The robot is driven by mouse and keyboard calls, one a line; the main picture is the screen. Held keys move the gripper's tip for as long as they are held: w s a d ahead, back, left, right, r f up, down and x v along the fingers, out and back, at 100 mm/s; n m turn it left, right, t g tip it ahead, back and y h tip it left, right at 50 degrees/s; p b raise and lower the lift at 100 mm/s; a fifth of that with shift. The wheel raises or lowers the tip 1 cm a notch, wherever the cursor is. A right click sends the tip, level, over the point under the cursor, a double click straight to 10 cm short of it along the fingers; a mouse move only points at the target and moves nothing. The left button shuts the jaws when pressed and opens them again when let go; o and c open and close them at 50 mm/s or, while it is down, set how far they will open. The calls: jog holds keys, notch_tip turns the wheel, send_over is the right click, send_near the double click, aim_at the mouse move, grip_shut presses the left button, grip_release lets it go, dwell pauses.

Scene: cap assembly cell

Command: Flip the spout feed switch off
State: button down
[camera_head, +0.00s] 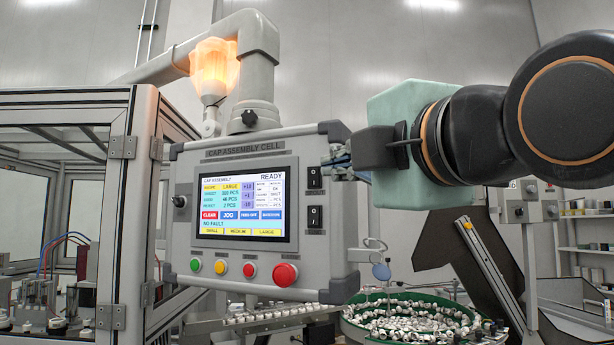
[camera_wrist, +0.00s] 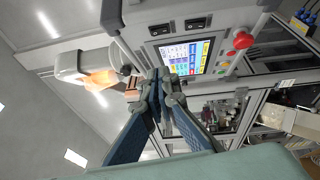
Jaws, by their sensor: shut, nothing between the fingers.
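Two black rocker switches are on the right side of the grey control panel's face (camera_head: 240,157). The upper switch (camera_head: 314,178) and lower switch (camera_head: 314,217) carry small labels that I cannot read, so I cannot tell which is the spout feed. In the wrist view the upper switch (camera_wrist: 159,29) and lower switch (camera_wrist: 197,23) are beyond the fingertips. In the wrist view my gripper (camera_wrist: 162,75) appears apart from both switches.
The panel's screen (camera_head: 242,205) reads READY and NO FAULT. A red mushroom button (camera_head: 285,275) and several smaller buttons line the panel's bottom. An orange lamp (camera_head: 214,68) glows above. A green-rimmed bowl of caps (camera_head: 420,318) stands below right. A framed enclosure (camera_head: 125,200) is left.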

jog(key=shift+a, duration=0.1)
jog(key=p, duration=0.2)
send_near(310, 172)
jog(key=w+a, duration=0.2)
jog(key=a, duration=0.2)
jog(key=w, duration=0.1)
jog(key=w+d+p, duration=0.1)
jog(key=shift+w+d+r, duration=0.15)
jog(key=shift+w+d, duration=0.05)
jog(key=shift+w, duration=0.2)
jog(key=shift+w+d, duration=0.3)
jog(key=shift+w, duration=0.15)
jog(key=shift+w+d+r+m+g+p, duration=0.15)
jog(key=shift+r+m+p, duration=0.1)
jog(key=shift+p, duration=0.35)
jog(key=shift+w+r+m+g+p, duration=0.15)
jog(key=shift+r+p, duration=0.15)
jog(key=shift+p, duration=0.3)
jog(key=shift+f+b, duration=0.3)
jog(key=shift+s, duration=0.1)
